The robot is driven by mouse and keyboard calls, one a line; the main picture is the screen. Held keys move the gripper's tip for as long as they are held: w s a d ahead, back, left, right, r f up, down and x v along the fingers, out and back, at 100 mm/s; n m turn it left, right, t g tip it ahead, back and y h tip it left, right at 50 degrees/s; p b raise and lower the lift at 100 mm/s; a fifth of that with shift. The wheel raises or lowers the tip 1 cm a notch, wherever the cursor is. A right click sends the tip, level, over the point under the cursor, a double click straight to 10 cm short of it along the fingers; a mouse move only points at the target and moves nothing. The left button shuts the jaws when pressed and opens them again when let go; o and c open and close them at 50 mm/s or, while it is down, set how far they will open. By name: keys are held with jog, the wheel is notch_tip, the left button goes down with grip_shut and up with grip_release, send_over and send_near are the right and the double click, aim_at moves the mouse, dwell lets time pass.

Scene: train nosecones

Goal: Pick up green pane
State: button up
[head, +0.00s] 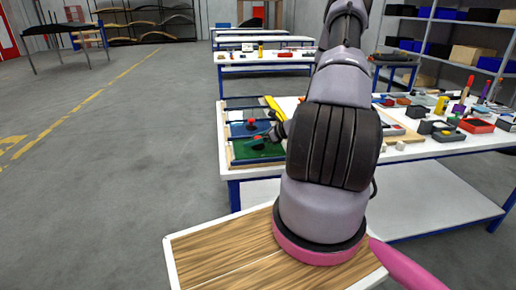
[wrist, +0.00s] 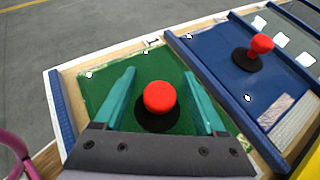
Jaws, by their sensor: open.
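The green pane (wrist: 98,95) lies flat in a wooden frame at the left end of the workbench, with a red knob (wrist: 159,97) on a black round base standing on it. In the head view the green pane (head: 243,150) shows at the bench's near left corner. My gripper (wrist: 160,88) is open above the pane, its two teal fingers on either side of the red knob. I cannot tell whether the fingers touch it. In the head view my arm hides part of the bench, and my gripper (head: 268,138) shows only partly.
A blue pane (wrist: 215,60) with its own red knob (wrist: 262,43) lies beside the green one, past a dark blue divider bar (wrist: 215,85). Tools and boxes crowd the bench's right side. Open floor (head: 120,130) lies left.

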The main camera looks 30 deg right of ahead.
jog(key=shift+w+a+f, duration=0.25)
jog(key=shift+w, duration=0.05)
jog(key=shift+c, duration=0.3)
grip_shut()
jog(key=shift+r, duration=0.1)
dwell(0.9)
